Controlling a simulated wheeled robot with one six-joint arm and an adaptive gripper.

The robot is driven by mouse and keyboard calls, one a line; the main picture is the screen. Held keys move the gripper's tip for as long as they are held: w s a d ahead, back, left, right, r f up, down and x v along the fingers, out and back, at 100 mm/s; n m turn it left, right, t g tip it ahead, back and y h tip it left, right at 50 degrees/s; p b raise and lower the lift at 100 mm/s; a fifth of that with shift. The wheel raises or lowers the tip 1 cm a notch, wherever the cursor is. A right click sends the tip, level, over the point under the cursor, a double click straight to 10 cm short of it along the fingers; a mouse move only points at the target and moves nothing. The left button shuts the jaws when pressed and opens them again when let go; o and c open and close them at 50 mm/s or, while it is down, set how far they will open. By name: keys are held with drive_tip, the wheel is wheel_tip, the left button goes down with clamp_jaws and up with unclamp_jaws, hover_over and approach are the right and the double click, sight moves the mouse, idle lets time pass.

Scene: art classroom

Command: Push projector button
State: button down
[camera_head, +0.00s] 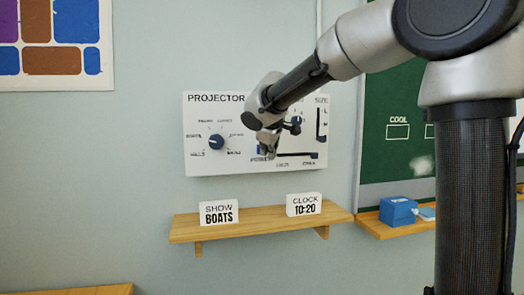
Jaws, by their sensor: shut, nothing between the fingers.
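A white projector panel (205,165) hangs on the wall in the middle of the view, titled PROJECTOR. A dark blue round knob (216,142) sits on its left half, ringed by small labels. My gripper (268,152) is shut and empty in front of the panel's lower middle. A small blue part, perhaps the button, shows just left of the fingertips, mostly hidden by them. I cannot tell whether the fingers touch it. A second knob (297,119) and a dark SIZE slider (319,125) show at the right. A dark horizontal slot runs along the lower right.
A wooden shelf (262,228) below the panel holds a SHOW BOATS sign (219,212) and a CLOCK 10:20 sign (304,204). A green chalkboard (400,105) is at the right, with a blue box (398,211) on its ledge.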

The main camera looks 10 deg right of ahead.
drive_tip(key=shift+s, duration=0.25)
drive_tip(key=s, duration=0.6)
idle(0.3)
drive_tip(key=shift+d, duration=0.1)
drive_tip(key=s+d+f+m+g, duration=0.1)
drive_tip(key=s+d+f+m, duration=0.2)
drive_tip(key=s, duration=0.7)
drive_tip(key=s+d+f+m+g+y, duration=0.1)
drive_tip(key=s+d+f, duration=0.4)
drive_tip(key=s, duration=0.5)
drive_tip(key=s+d+f+m+g, duration=0.2)
drive_tip(key=s+d+f+m, duration=0.2)
drive_tip(key=s, duration=0.6)
drive_tip(key=shift+s+d+f+m+g+y, duration=0.3)
drive_tip(key=shift+s+d+f+m+y, duration=0.1)
drive_tip(key=shift+d+m, duration=0.55)
